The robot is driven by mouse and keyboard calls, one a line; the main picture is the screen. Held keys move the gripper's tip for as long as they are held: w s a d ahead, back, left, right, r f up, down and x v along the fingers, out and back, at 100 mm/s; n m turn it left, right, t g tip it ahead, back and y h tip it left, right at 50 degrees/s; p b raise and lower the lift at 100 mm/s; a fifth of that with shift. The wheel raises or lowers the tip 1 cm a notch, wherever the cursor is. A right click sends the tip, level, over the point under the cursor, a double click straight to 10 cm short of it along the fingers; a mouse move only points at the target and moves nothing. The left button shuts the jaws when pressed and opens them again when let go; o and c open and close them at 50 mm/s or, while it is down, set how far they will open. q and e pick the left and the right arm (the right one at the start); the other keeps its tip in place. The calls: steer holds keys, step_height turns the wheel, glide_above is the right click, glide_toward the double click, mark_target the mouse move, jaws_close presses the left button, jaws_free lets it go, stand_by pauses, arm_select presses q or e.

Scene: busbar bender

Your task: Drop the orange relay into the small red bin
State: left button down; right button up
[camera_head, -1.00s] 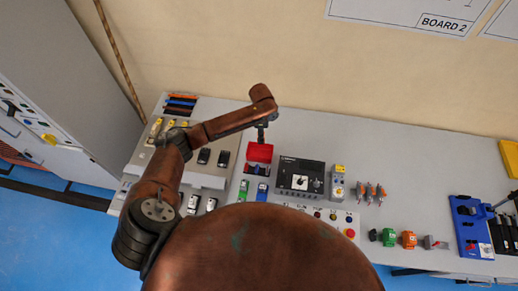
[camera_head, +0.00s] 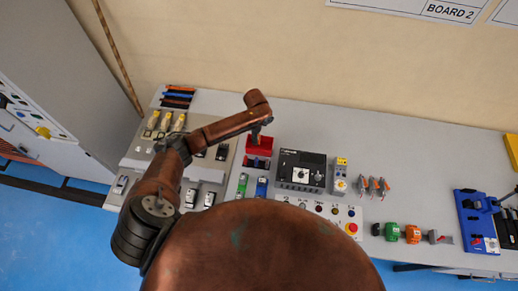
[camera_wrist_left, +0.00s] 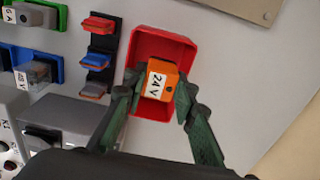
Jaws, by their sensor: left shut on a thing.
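The small red bin (camera_head: 260,144) stands near the middle of the bench; in the left wrist view its open top (camera_wrist_left: 150,42) faces my camera. My left gripper (camera_head: 257,133) is over the bin in the head view. In the left wrist view its green fingers (camera_wrist_left: 158,88) are shut on the orange relay (camera_wrist_left: 169,67), which has a white "24V" label. The relay appears within the bin's outline; I cannot tell its exact height above the bin floor. In the head view the relay is hidden. My right gripper is not in view.
A black strip with red, blue and grey parts (camera_wrist_left: 97,60) sits beside the bin. A black controller (camera_head: 301,171) stands right of it, with a button panel (camera_head: 330,212) in front. Green (camera_head: 392,231) and orange (camera_head: 412,234) blocks lie further right.

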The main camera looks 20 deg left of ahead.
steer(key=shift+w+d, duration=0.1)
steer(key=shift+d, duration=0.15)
arm_select(q)
steer(key=c, duration=1.5)
jaws_free()
steer(key=shift+r, duration=0.2)
step_height(320, 180, up, 12)
steer(key=shift+f, duration=0.2)
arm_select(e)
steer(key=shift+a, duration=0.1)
